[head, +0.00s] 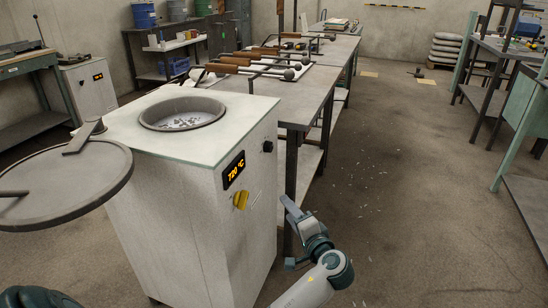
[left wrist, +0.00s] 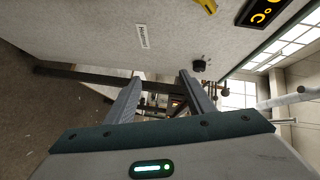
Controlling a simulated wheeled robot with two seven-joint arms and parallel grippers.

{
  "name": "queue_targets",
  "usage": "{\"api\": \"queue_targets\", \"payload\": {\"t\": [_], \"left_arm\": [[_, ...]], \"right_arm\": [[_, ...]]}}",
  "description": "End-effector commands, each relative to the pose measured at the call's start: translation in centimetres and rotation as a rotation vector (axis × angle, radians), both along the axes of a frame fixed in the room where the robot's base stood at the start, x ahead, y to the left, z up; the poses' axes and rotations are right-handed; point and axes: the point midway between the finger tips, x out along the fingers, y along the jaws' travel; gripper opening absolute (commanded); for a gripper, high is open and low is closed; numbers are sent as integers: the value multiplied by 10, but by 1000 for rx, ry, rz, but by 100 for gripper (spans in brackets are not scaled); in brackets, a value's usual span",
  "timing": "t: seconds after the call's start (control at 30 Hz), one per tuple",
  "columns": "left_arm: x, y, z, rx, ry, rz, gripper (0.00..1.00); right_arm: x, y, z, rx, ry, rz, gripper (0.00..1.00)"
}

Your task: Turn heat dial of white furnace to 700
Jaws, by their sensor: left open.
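The white furnace (head: 190,235) stands at the left of the head view, with a round opening in its top. Its dark display (head: 233,170) reads 720 °C in orange. The yellow heat dial (head: 241,199) sits just below the display. In the left wrist view part of the dial (left wrist: 207,5) shows at the top edge, beside the display (left wrist: 265,12). My left gripper (head: 289,232) is open and empty, to the right of the dial and lower, apart from the furnace. Its two fingers (left wrist: 160,76) frame no dial. My right gripper is not in view.
A black knob (head: 268,146) is on the furnace's front, above and right of the dial. A round lid (head: 70,185) hangs out to the left. A workbench (head: 300,95) with several wooden-handled ladles stands behind.

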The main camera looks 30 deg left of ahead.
Motion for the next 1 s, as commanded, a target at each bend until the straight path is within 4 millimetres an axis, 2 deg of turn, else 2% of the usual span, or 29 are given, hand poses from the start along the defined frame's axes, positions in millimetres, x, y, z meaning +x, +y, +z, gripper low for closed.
{"api": "queue_targets", "payload": {"t": [0.03, 0.1, 0.2, 0.27, 0.73, 1.0], "left_arm": [[13, -1, 21, 56, -20, 8, 49], [25, -2, 43, 123, -42, 21, 49], [35, -5, 66, 186, -63, 33, 49], [37, -5, 72, 207, -68, 38, 49], [40, -4, 76, 219, -72, 40, 49], [50, 15, 78, 219, -72, 42, 49]], "right_arm": [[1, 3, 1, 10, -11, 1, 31], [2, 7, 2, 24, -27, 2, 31], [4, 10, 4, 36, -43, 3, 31], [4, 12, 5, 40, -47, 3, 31], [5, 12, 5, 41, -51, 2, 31], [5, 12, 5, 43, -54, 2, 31]]}}
